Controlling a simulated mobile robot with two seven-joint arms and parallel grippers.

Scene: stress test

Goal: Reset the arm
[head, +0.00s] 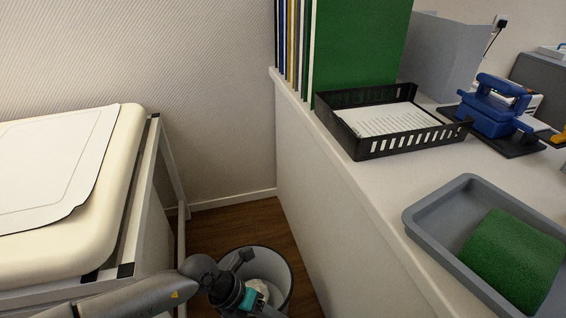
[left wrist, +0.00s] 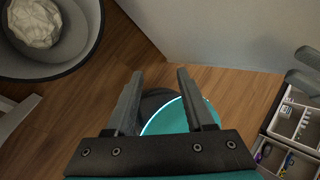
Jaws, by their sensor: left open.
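My left arm (head: 150,296) comes in from the left in the head view. Its wrist is in front of the waste bin, and the fingertips cannot be made out there. In the left wrist view my left gripper (left wrist: 160,76) is open, its two dark fingers apart with nothing between them. It points down toward the wooden floor. The grey bin (left wrist: 88,52) with crumpled white paper (left wrist: 36,22) in it is at the upper left of that view, to the side of the fingers. My right gripper is not in view.
A padded cream table (head: 130,150) stands at left. A white counter (head: 330,165) at right holds a black letter tray (head: 358,146), a grey tray (head: 415,222) with a green block, and a blue device (head: 490,112). A compartment box (left wrist: 300,125) is at right in the wrist view.

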